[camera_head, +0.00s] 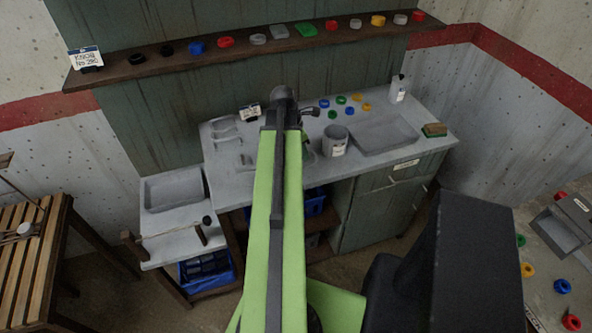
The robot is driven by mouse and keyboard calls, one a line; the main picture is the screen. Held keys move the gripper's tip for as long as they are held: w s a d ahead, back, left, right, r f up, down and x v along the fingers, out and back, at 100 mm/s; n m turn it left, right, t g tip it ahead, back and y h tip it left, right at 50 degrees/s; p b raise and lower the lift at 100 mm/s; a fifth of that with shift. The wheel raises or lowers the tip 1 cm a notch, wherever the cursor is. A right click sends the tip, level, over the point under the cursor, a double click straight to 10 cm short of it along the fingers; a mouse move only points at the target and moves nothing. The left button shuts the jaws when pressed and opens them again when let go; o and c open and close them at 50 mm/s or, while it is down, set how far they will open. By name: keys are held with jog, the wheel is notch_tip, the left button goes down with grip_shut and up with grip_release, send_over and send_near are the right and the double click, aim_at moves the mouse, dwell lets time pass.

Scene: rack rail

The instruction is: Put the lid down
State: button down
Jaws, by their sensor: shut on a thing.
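My green arm reaches away from the camera over the grey worktop (222,160). My gripper (290,108) is at its far end, above the back middle of the worktop. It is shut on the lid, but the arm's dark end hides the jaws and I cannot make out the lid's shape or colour. A small dark part shows just right of the arm's end. A grey pot (335,141) stands upright on the worktop, right of and nearer than my gripper.
Several coloured lids line the wall shelf (118,72). Small coloured rings (341,100) lie behind the pot. A sink (385,135), a white bottle (399,88) and a sponge (434,130) are at the right. A label card (249,112) stands left of my gripper.

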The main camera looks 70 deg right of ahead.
jog(key=shift+w+a+f, duration=0.1)
jog(key=shift+w+f, duration=0.25)
jog(key=shift+w, duration=0.25)
jog(key=shift+w+a+f, duration=0.1)
jog(key=shift+w+f, duration=0.25)
jog(key=shift+w, duration=0.25)
notch_tip(320, 180, down, 4)
jog(key=b, duration=0.4)
jog(key=shift+f+b, duration=0.15)
jog(key=shift+b, duration=0.25)
jog(key=shift+r, duration=0.2)
jog(key=shift+f, duration=0.1)
jog(key=c, duration=1.3)
grip_release()
jog(key=shift+o, duration=0.2)
jog(key=p+v, duration=1.2)
